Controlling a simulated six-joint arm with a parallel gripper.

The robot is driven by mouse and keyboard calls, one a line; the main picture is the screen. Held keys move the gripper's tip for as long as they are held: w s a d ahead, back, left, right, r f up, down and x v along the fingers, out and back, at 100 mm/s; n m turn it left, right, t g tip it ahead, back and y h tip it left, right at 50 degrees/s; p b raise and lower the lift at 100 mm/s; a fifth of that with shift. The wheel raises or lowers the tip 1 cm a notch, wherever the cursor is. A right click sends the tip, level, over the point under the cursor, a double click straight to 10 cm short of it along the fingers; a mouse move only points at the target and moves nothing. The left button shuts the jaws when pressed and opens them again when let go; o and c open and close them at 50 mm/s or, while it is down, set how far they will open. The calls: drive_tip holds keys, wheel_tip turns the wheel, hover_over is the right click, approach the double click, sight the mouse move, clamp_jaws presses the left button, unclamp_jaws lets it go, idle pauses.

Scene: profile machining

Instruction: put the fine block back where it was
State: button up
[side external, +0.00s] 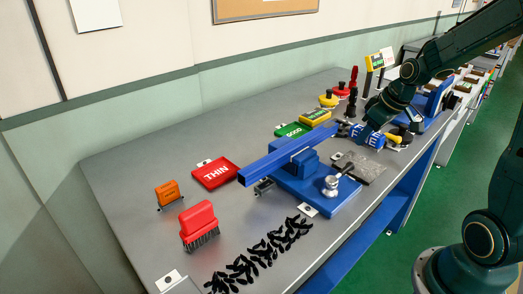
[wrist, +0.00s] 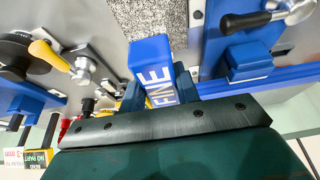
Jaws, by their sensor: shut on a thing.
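The fine block, blue with white FINE lettering (wrist: 152,62), is between the fingers of my gripper (wrist: 160,92) in the wrist view. My gripper is shut on it, and the block's far end points away from the wrist. In the side view my gripper (side external: 370,132) is low over the bench, beyond the blue vise (side external: 318,192). Blue shapes crowd together there, so the block's outline and its gap to the bench are hard to tell. I cannot tell from these frames which spot it came from.
A long blue profile (side external: 285,157) lies in the vise. A yellow-handled clamp (wrist: 50,55) is left of the block. Red THIN (side external: 215,174) and green GOOD (side external: 291,131) trays stand along the back.

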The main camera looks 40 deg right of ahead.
sight(365, 143)
drive_tip(key=shift+f, duration=1.4)
drive_tip(key=shift+f, duration=0.1)
drive_tip(key=shift+f, duration=2)
drive_tip(key=shift+f, duration=0.15)
drive_tip(key=o, duration=1.1)
